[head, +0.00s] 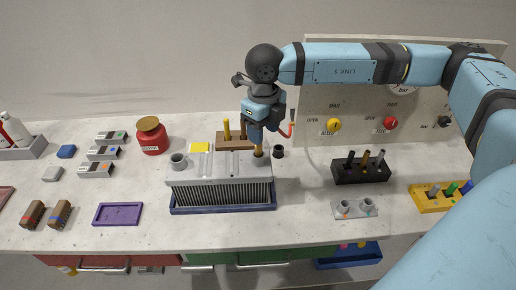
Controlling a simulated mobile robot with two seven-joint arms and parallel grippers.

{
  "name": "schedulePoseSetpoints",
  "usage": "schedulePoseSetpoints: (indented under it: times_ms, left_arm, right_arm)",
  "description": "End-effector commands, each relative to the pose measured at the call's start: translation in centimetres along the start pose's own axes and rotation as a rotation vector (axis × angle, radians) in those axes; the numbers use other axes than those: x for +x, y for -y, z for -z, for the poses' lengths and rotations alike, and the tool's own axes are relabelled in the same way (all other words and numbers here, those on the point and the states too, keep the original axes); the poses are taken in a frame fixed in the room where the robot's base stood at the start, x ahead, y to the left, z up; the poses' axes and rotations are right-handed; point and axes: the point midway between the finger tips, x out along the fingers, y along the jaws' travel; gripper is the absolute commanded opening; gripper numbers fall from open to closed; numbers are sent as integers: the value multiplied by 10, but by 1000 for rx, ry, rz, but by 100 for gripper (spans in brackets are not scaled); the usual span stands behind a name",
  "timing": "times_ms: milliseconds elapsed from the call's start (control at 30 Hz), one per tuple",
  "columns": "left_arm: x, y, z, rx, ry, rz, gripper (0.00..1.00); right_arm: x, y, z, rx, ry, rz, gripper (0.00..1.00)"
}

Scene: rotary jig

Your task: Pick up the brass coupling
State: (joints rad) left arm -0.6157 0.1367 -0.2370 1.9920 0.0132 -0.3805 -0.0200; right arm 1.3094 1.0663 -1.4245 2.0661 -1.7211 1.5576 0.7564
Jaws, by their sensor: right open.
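The gripper hides the top of the piece. My left gripper is not in view.
The ribbed unit sits in a blue tray (222,208). A wooden block (228,143) with a yellow peg stands close behind, and a small black cup (278,152) stands beside the gripper. A valve panel (345,100) rises at the back right. A purple tray (118,214) lies left.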

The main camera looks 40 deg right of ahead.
Motion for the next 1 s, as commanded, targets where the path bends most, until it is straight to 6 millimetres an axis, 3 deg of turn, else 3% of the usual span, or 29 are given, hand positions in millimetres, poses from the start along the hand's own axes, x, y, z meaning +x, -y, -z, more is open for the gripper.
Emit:
schedulePoseSetpoints:
  times_ms: [167,400,700,733,933,1000]
  left_arm:
    - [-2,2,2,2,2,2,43]
    - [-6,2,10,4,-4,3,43]
    - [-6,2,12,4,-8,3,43]
    - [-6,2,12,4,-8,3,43]
    - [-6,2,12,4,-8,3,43]
    - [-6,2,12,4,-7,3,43]
  right_arm:
    - [13,-2,-5,-1,-2,-1,50]
    - [47,-4,-12,0,-1,0,50]
    - [54,-4,-12,0,0,0,50]
    - [54,-4,-12,0,0,0,48]
    - [54,-4,-12,0,0,0,2]
    - [54,-4,-12,0,0,0,0]
